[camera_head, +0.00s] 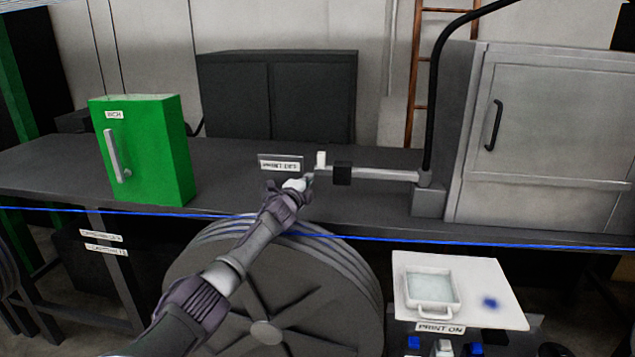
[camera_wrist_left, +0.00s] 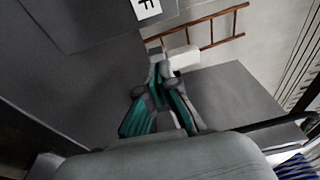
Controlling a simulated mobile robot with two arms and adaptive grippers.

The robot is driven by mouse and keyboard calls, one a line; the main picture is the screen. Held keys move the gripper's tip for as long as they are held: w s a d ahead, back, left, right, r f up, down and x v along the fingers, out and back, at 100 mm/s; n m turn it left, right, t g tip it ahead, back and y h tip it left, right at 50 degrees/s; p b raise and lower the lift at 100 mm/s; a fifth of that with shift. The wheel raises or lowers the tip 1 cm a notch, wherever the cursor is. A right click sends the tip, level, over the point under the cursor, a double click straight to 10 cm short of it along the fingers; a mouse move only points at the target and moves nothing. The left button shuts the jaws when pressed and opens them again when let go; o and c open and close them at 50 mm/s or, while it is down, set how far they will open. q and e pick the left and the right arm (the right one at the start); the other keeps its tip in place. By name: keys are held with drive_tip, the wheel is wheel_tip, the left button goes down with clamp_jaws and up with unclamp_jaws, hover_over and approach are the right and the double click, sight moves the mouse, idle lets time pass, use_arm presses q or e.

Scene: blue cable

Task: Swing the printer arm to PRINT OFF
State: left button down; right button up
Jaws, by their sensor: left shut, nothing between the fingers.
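The printer arm (camera_head: 385,174) is a thin grey bar. It reaches left from a grey post (camera_head: 429,197) on the dark table and carries a black block (camera_head: 342,174) and an upright white peg (camera_head: 321,158) near its free end. A small sign (camera_head: 281,164) stands left of that end; its text is too small to read surely. My left gripper (camera_head: 303,183) is shut and empty at the bar's free end, just below the peg. In the left wrist view the closed fingertips (camera_wrist_left: 163,76) are close to the white peg (camera_wrist_left: 184,57); contact is unclear. My right gripper is out of view.
A blue cable (camera_head: 420,240) runs along the table's front, above a large grey reel (camera_head: 265,300). A green box (camera_head: 145,150) stands left, a grey cabinet (camera_head: 550,130) right. A white panel (camera_head: 490,275) at the front bears a PRINT ON label (camera_head: 440,328).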

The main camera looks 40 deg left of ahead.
use_arm(q)
drive_tip(key=s+a+b, duration=0.2)
drive_tip(key=s+a, duration=0.4)
drive_tip(key=a, duration=0.2)
drive_tip(key=shift+a+f, duration=0.2)
drive_tip(key=shift+f, duration=0.2)
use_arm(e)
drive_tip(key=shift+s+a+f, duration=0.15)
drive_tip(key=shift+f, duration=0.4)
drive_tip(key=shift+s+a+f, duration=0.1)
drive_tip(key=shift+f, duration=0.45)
use_arm(q)
drive_tip(key=shift+s+r, duration=0.1)
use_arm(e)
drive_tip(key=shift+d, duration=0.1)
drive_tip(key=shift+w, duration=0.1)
